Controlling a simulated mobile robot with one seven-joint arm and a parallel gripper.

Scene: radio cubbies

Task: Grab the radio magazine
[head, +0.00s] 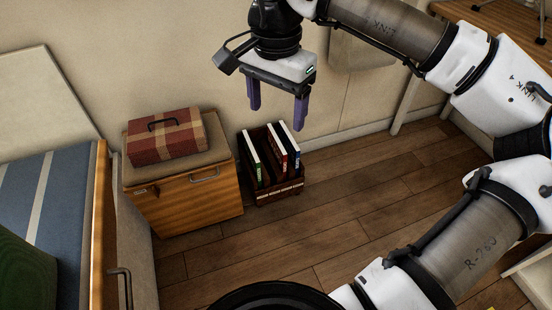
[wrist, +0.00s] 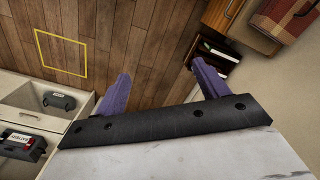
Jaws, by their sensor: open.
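Three thin upright books or magazines stand in a dark wooden crate (head: 282,194) on the floor in the head view. One has a green edge (head: 258,172), one a red edge (head: 283,160) and one a blue edge (head: 296,158). I cannot read their covers, so I cannot tell which is the radio magazine. My gripper (head: 276,113) is open and empty, with purple fingers pointing down, above the crate and apart from it. In the wrist view my gripper (wrist: 161,70) has its fingers spread; the right finger partly hides the crate.
A wooden cabinet (head: 185,205) with a red plaid case (head: 166,137) stands left of the crate. A bed (head: 60,195) is at far left. Floor right of the crate is clear.

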